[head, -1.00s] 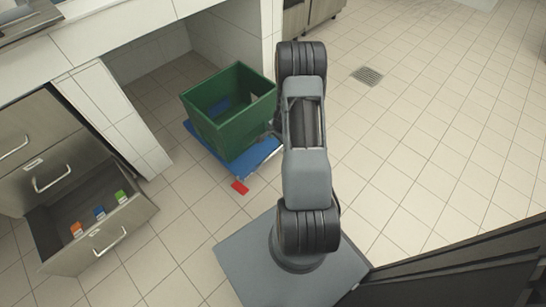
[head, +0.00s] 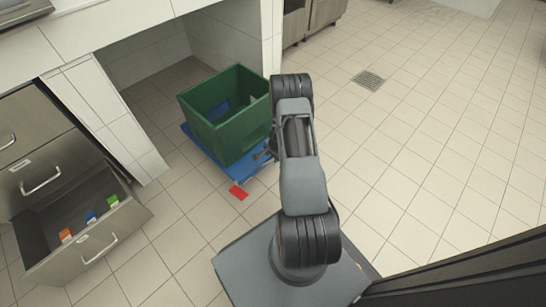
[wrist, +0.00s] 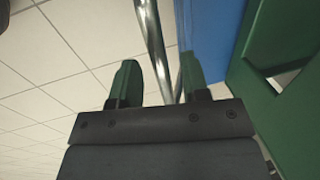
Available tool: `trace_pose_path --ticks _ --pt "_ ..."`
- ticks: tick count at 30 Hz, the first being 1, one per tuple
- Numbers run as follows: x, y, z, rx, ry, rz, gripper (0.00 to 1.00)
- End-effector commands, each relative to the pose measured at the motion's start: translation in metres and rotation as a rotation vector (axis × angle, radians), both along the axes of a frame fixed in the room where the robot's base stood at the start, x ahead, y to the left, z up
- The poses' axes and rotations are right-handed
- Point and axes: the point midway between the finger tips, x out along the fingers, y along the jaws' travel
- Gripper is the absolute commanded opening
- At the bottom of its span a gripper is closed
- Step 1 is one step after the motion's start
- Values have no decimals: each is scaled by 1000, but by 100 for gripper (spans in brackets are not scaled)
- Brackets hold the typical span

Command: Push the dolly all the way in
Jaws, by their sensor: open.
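The blue dolly (head: 204,153) carries a green open crate (head: 222,143) and stands at the mouth of the tiled recess under the counter. Its near side sticks out onto the open floor. My gripper (head: 264,153) is low beside the dolly's right edge, partly hidden by my arm. In the wrist view my gripper (wrist: 159,77) is open, with its two green fingers apart. A shiny metal bar (wrist: 152,45) runs between the fingers; I cannot tell if they touch it. The dolly's blue deck (wrist: 208,35) and the crate (wrist: 265,90) are to the right there.
A red marker (head: 238,192) lies on the floor by the dolly's near corner. An open drawer (head: 92,253) with small coloured items juts out at lower left. The tiled recess wall (head: 130,125) borders the dolly's left. Floor on the right, with a drain (head: 369,78), is clear.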

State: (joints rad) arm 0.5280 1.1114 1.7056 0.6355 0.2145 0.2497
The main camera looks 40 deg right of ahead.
Motion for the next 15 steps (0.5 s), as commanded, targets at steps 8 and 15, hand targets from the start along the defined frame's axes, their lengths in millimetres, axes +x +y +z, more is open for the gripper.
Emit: trace_pose_path --ticks 8,15 --pt "0 0 -1 0 0 0 42" --pt "0 0 -1 0 0 0 20"
